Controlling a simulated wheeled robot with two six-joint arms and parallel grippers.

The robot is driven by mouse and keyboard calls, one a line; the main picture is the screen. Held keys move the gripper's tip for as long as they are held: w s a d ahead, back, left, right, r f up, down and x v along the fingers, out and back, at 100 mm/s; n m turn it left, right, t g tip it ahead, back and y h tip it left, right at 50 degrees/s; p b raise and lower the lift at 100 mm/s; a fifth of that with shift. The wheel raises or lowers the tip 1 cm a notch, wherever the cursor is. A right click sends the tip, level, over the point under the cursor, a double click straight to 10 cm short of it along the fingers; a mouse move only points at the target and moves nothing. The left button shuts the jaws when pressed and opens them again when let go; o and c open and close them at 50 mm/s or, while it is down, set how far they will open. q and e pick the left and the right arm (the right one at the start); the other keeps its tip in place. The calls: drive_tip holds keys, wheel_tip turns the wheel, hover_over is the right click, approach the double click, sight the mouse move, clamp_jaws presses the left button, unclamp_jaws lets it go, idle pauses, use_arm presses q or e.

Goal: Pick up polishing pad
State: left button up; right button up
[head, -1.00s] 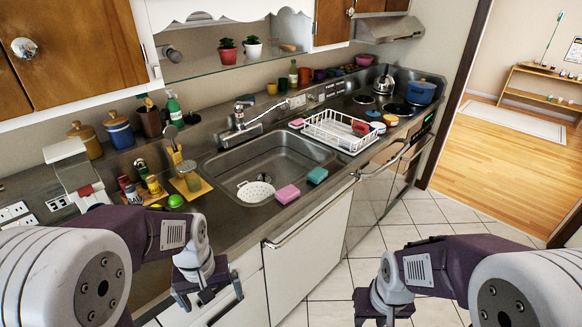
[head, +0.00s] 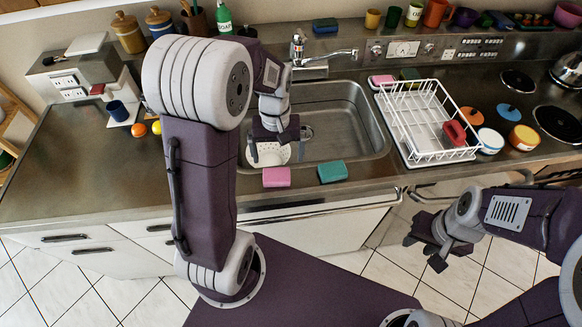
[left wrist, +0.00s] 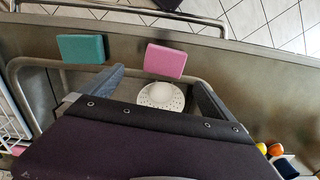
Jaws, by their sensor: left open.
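Two block-shaped pads lie on the counter strip at the sink's front edge, one pink (head: 276,177) and one teal (head: 332,172). Which one is the polishing pad I cannot tell. In the left wrist view the pink pad (left wrist: 166,60) is ahead of the fingers, near the middle, and the teal pad (left wrist: 81,49) is to its left. My left gripper (head: 275,135) is open and empty over the sink, behind the pink pad in the head view; it also shows in the left wrist view (left wrist: 158,84). My right gripper (head: 427,250) is open and empty in front of the cabinets.
A white strainer (head: 268,153) sits in the sink (head: 350,120), partly hidden by my left gripper. A white dish rack (head: 425,125) with a red item stands to the right. More pads lie behind the rack and on the ledge (head: 325,25). The front-left counter is clear.

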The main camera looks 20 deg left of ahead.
sight(276, 175)
use_arm(q)
drive_tip(key=shift+s+a+f, duration=0.3)
drive_tip(key=shift+s+a, duration=0.35)
wheel_tip(276, 175, down, 3)
drive_tip(key=shift+w+d+r, duration=0.1)
drive_tip(key=shift+d+r, duration=0.05)
drive_tip(key=shift+r, duration=0.05)
drive_tip(key=shift+w+d+f, duration=0.25)
drive_tip(key=shift+w+f, duration=0.1)
drive_tip(key=shift+f, duration=0.05)
drive_tip(key=f, duration=0.2)
drive_tip(key=s+f, duration=0.1)
drive_tip(key=f, duration=0.1)
drive_tip(key=shift+a, duration=0.1)
drive_tip(key=shift+w+f, duration=0.2)
drive_tip(key=shift+f, duration=0.25)
drive_tip(key=c, duration=1.4)
drive_tip(key=shift+r, duration=0.55)
wheel_tip(276, 175, up, 3)
drive_tip(key=shift+f, duration=0.1)
drive_tip(key=s+d+r, duration=0.2)
drive_tip(key=s, duration=0.1)
drive_tip(key=s+d+r, duration=0.2)
drive_tip(key=s, duration=0.1)
drive_tip(key=s+d+r, duration=0.2)
drive_tip(key=s+r, duration=0.1)
drive_tip(key=s, duration=0.1)
drive_tip(key=shift+d+r, duration=0.1)
drive_tip(key=shift+d, duration=0.1)
